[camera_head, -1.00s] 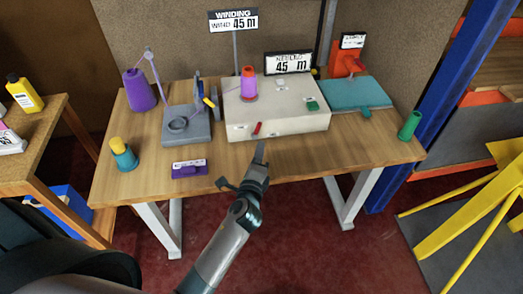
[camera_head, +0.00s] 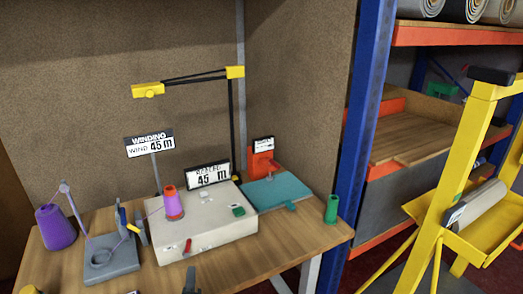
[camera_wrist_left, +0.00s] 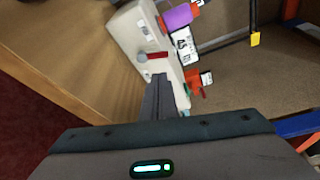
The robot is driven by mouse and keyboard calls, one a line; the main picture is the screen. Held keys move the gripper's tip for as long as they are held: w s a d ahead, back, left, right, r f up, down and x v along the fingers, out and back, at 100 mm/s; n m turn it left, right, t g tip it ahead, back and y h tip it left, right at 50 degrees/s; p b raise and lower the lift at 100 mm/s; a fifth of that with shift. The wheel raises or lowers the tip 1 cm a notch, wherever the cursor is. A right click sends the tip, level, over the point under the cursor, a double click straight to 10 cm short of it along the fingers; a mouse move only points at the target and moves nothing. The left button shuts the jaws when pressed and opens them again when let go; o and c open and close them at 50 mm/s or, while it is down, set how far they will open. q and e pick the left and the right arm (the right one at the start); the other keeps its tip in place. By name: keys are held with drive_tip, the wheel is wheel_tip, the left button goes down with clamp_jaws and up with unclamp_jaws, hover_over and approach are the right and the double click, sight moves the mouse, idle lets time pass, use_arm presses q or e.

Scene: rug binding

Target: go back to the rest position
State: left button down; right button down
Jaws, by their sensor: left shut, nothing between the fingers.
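My left gripper (camera_head: 190,280) shows only as its tip at the bottom edge of the head view, in front of the cream winding machine (camera_head: 206,232). In the left wrist view my left gripper (camera_wrist_left: 158,97) has its fingers together with nothing between them, pointing toward the machine's front with its red lever (camera_wrist_left: 157,55). I cannot tell the exact gap to the machine. My right gripper does not show.
The wooden table (camera_head: 280,249) carries a purple cone (camera_head: 56,228), a grey stand (camera_head: 112,258), an orange-red spool (camera_head: 173,204), a teal plate (camera_head: 272,191) and a green spool (camera_head: 331,209). A blue post (camera_head: 362,110) and yellow frame (camera_head: 447,185) stand to the right.

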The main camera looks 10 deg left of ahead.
use_arm(q)
drive_tip(key=s+a+f+n+g, duration=0.3)
drive_tip(key=s+f+n+g, duration=0.25)
drive_tip(key=s+n, duration=0.55)
drive_tip(key=s+d+f+n+g+h, duration=0.2)
drive_tip(key=s+d+n+g, duration=0.15)
drive_tip(key=s, duration=0.85)
drive_tip(key=s+d+f+n+g+h, duration=0.2)
drive_tip(key=s+d+g, duration=0.15)
drive_tip(key=s, duration=0.85)
wheel_tip(320, 180, down, 27)
drive_tip(key=g, duration=0.1)
drive_tip(key=s+a+f, duration=0.1)
drive_tip(key=s+f, duration=0.8)
drive_tip(key=s+a+f+g, duration=0.1)
drive_tip(key=s+a+f, duration=0.1)
drive_tip(key=s+f, duration=0.7)
drive_tip(key=shift+s+a+m, duration=0.25)
drive_tip(key=shift+s+m, duration=0.1)
drive_tip(key=shift+s, duration=0.1)
